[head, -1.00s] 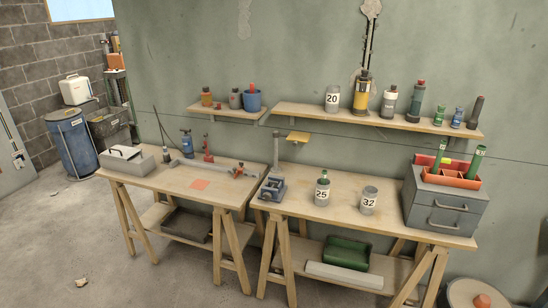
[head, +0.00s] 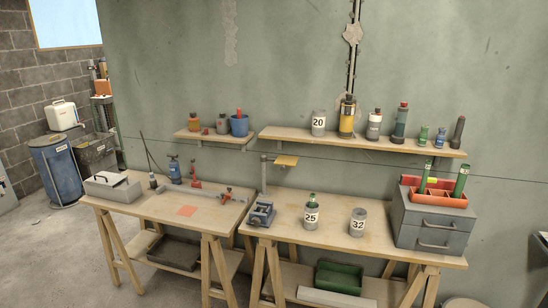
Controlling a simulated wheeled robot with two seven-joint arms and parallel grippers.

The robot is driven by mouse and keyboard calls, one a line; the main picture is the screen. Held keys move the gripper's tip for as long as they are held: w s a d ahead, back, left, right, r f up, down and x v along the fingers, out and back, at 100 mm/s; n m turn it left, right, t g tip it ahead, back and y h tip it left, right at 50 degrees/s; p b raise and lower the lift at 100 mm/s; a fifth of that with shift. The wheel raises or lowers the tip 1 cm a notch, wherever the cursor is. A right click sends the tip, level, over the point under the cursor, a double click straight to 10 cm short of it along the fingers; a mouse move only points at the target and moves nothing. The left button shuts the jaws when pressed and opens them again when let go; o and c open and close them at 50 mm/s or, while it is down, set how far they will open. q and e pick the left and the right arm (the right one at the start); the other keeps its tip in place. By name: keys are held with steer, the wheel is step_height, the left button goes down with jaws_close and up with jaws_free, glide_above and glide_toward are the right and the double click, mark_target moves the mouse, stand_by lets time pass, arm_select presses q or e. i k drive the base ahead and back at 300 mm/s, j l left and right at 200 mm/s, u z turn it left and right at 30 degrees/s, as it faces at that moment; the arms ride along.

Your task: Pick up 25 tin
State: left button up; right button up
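The tin labelled 25 (head: 311,217) stands upright on the right workbench (head: 285,225), left of the tin labelled 32 (head: 357,223). A green-topped item (head: 312,198) sticks up out of the 25 tin. The tin labelled 20 (head: 318,123) stands on the right wall shelf (head: 300,135). Neither of my grippers shows in the head view.
A grey drawer box (head: 432,220) with an orange tray (head: 440,190) stands at the bench's right end. The left workbench (head: 150,205) holds tools and a grey box. Open floor (head: 60,265) lies at the lower left.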

mark_target(311, 215)
steer(key=i+l+z, duration=0.1)
steer(key=l, duration=0.25)
steer(key=i+l, duration=0.15)
steer(key=l, duration=0.25)
steer(key=i+l+z, duration=0.15)
steer(key=l, duration=0.2)
steer(key=i+l, duration=0.1)
steer(key=l, duration=0.25)
steer(key=z, duration=0.05)
